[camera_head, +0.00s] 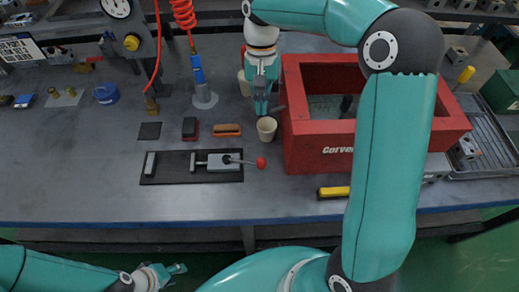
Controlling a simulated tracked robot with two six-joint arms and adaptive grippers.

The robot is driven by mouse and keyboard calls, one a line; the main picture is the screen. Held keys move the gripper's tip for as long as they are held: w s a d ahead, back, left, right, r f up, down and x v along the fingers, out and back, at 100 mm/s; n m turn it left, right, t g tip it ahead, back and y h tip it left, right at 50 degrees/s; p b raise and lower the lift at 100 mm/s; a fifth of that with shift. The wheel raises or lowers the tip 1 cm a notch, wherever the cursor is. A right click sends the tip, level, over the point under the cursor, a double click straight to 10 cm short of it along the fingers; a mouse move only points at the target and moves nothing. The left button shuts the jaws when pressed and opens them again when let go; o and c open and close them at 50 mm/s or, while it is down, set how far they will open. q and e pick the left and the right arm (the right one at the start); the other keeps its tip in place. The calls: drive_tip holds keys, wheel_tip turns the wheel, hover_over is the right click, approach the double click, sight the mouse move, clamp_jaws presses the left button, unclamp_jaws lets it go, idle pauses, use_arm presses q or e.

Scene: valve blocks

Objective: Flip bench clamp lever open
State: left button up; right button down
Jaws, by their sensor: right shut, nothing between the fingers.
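The bench clamp (222,163) is a grey toggle clamp on a black base plate (165,178) near the table's front edge. Its thin lever reaches right and ends in a red knob (261,162). A small grey block stands at the plate's left end. My left gripper (178,269) is low in front of the table's edge, away from the clamp. Its finger opening is too small to judge.
A red bin (320,158) stands close right of the knob. A beige cup (267,129) stands just behind the knob. A brush (227,130) and a dark block (190,127) lie behind the clamp. A yellow-handled tool (334,192) lies at the front edge. The left front table is clear.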

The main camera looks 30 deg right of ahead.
drive_tip(key=x, duration=1)
drive_tip(key=shift+w+f, duration=0.15)
drive_tip(key=shift+f, duration=0.05)
drive_tip(key=s+a, duration=0.1)
drive_tip(key=s+p, duration=0.1)
drive_tip(key=shift+s+a+r, duration=0.1)
drive_tip(key=shift+s+a, duration=0.2)
drive_tip(key=shift+a, duration=0.05)
drive_tip(key=shift+s+a, duration=0.2)
drive_tip(key=shift+s, duration=0.05)
drive_tip(key=shift+a, duration=0.15)
drive_tip(key=shift+s, duration=0.1)
